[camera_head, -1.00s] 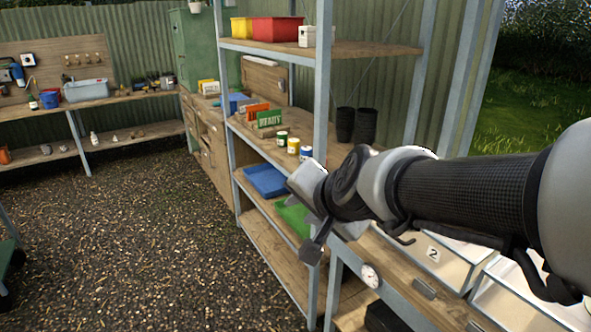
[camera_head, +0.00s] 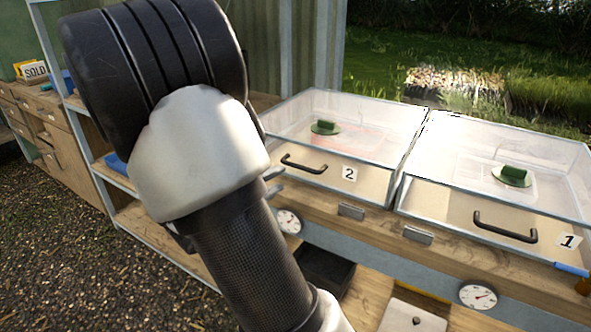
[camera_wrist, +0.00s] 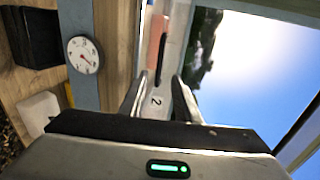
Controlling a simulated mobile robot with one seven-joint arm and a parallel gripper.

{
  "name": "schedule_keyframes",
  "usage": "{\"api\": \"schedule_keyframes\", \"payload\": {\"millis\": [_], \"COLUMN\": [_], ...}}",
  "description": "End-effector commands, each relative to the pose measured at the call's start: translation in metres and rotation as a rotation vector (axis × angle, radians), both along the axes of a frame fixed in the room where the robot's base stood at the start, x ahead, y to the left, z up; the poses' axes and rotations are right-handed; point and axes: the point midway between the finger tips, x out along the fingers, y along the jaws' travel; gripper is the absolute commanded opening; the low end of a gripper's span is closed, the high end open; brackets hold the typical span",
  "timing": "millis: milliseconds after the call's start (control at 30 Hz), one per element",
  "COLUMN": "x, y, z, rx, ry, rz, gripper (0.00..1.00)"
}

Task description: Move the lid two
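A black bar handle (camera_head: 303,165) sits on that case's front, beside a white "2" label (camera_head: 349,174). My gripper (camera_wrist: 158,97) is open and empty in the wrist view, fingers apart. In the head view, my arm hides most of the gripper; grey finger parts show just left of the handle.
A matching case with a clear lid and "1" label (camera_head: 568,241) stands close on the right. Round dials (camera_head: 288,221) are on the bench front. A shelf post (camera_head: 285,60) rises behind my arm. A black bin (camera_head: 326,270) is below.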

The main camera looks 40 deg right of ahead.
Motion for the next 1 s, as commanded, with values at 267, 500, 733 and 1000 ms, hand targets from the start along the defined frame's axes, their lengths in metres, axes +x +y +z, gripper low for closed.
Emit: {"api": "schedule_keyframes", "payload": {"millis": [267,500,733,1000], "x": [0.022,0.039,0.046,0.047], "y": [-0.057,-0.095,-0.11,-0.111], "z": [-0.016,-0.023,-0.025,-0.025], "rx": [0.0,-0.001,0.0,0.0], "ry": [0.003,0.002,0.002,0.002], "rz": [-0.003,0.001,0.002,0.003], "gripper": [0.29,0.29,0.29,0.29]}}
